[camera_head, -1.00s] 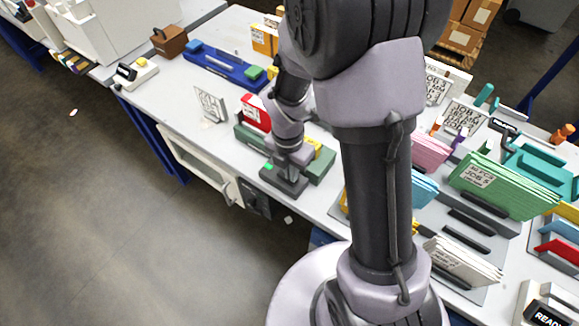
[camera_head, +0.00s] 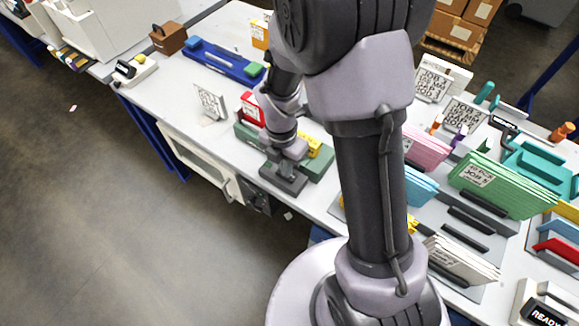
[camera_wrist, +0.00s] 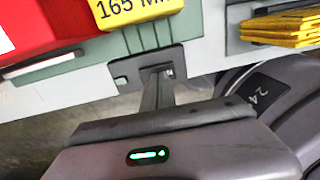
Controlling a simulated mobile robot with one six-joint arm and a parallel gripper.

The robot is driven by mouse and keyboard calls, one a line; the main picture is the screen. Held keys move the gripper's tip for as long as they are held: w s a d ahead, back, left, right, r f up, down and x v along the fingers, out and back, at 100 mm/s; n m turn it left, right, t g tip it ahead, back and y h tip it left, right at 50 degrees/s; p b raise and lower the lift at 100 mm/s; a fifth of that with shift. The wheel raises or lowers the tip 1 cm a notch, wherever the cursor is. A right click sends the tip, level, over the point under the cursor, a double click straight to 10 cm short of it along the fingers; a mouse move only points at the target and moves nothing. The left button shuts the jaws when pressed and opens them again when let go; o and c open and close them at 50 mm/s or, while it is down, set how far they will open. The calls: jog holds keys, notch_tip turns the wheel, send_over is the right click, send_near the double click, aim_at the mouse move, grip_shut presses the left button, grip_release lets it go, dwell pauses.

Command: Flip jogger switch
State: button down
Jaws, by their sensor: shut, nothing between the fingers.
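The green jogger (camera_head: 321,165) stands near the table's front edge, with a red block and a yellow block on it. The wrist view shows part of its green body (camera_wrist: 108,47), with a dark switch plate (camera_wrist: 118,70) at its front. Contact cannot be told.
A white label stand (camera_head: 209,102) and a blue tray (camera_head: 222,62) are on the table to the left. Coloured paper stacks, including a green one (camera_head: 508,190), stand to the right. Yellow sheets (camera_wrist: 280,27) lie right of the plate in the wrist view.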

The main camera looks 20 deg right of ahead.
notch_tip(320, 180, up, 17)
jog(key=p, duration=0.7)
jog(key=shift+w+r, duration=0.1)
